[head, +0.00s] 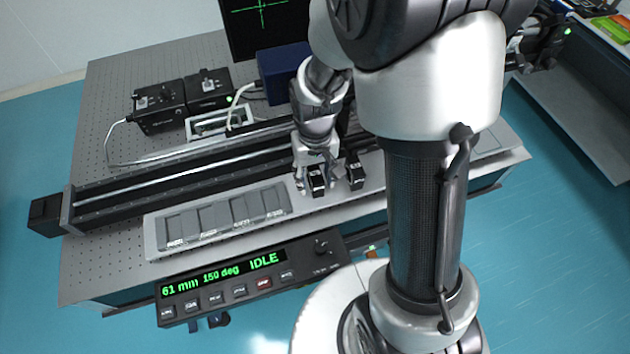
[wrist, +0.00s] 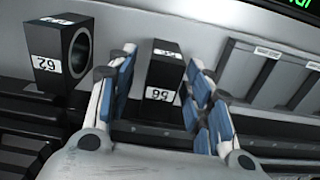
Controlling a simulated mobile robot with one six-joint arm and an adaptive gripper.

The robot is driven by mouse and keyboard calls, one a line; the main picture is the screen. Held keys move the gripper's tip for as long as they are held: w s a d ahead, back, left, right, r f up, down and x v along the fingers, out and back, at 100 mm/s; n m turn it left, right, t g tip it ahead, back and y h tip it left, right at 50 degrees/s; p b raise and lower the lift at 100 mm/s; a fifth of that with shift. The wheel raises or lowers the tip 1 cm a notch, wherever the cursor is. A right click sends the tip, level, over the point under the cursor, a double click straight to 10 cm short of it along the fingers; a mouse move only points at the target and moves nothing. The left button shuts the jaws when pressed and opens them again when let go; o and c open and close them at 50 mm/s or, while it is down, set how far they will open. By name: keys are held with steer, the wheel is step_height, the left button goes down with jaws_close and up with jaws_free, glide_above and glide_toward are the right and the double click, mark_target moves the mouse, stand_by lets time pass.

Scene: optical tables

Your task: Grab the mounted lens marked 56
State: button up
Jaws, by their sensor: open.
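The mounted lens marked 56 (wrist: 163,72) is a black block with white labels. It stands upright on the grey rack in the wrist view, its label upside down in the picture. My gripper (wrist: 160,58) is open, with one blue-padded finger on each side of the block and visible gaps to it. In the head view my gripper (head: 315,174) points down over the same black block (head: 318,187). The lens opening of this block does not show.
A second black mount marked 62 (wrist: 62,55), with a round opening, stands left of my gripper in the wrist view; it also shows in the head view (head: 355,172). Empty slots (head: 218,216) fill the rack's left part. A black rail (head: 180,182) runs behind the rack.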

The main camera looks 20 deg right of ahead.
jaws_close()
stand_by(0.6)
